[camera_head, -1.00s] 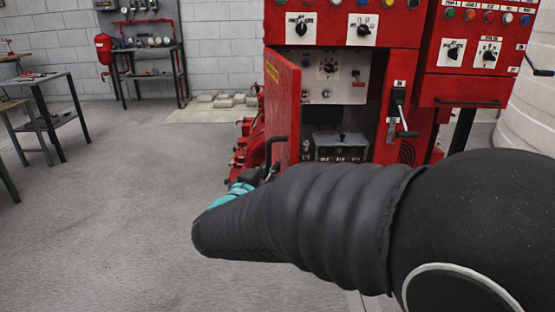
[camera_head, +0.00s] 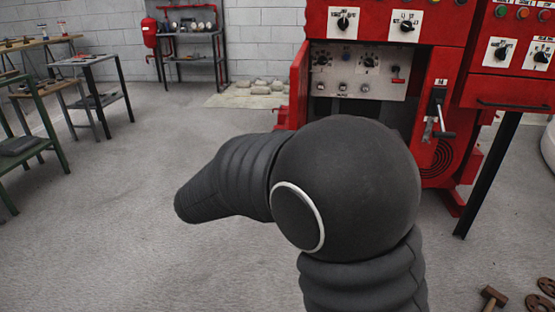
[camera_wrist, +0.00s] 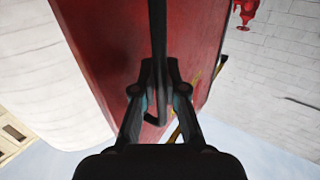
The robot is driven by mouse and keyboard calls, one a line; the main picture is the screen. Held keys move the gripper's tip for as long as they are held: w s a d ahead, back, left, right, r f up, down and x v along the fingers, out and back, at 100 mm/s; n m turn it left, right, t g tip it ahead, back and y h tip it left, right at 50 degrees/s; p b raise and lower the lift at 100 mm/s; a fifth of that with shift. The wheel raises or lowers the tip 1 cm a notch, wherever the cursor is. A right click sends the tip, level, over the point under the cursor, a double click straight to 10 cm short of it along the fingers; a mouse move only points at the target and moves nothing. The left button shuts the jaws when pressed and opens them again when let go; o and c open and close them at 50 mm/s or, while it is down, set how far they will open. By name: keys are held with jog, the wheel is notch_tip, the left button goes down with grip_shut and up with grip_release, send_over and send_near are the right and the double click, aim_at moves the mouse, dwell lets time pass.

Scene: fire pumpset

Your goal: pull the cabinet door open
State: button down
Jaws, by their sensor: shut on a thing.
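The red cabinet door (camera_head: 299,84) stands swung open at the left side of the red cabinet (camera_head: 437,100) in the head view. It is seen nearly edge-on, and its lower part is hidden behind my arm. The inner panel (camera_head: 358,72) with dials and switches is exposed. In the wrist view the red door face (camera_wrist: 105,45) fills the middle, with its dark bar handle (camera_wrist: 158,40) running down the centre. My gripper (camera_wrist: 160,100) is shut on this handle, one finger on each side. My gripper is hidden in the head view.
Workbenches (camera_head: 90,68) stand at the left and a shelf (camera_head: 190,50) at the back wall. The floor left of my arm is clear. A hammer (camera_head: 492,296) and round parts lie at the lower right, near a table leg (camera_head: 488,175).

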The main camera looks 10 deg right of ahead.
jog(key=shift+r, duration=0.2)
jog(key=c, duration=1.2)
grip_release()
jog(key=shift+f, duration=0.1)
jog(key=shift+s+a, duration=0.1)
jog(key=v, duration=1.2)
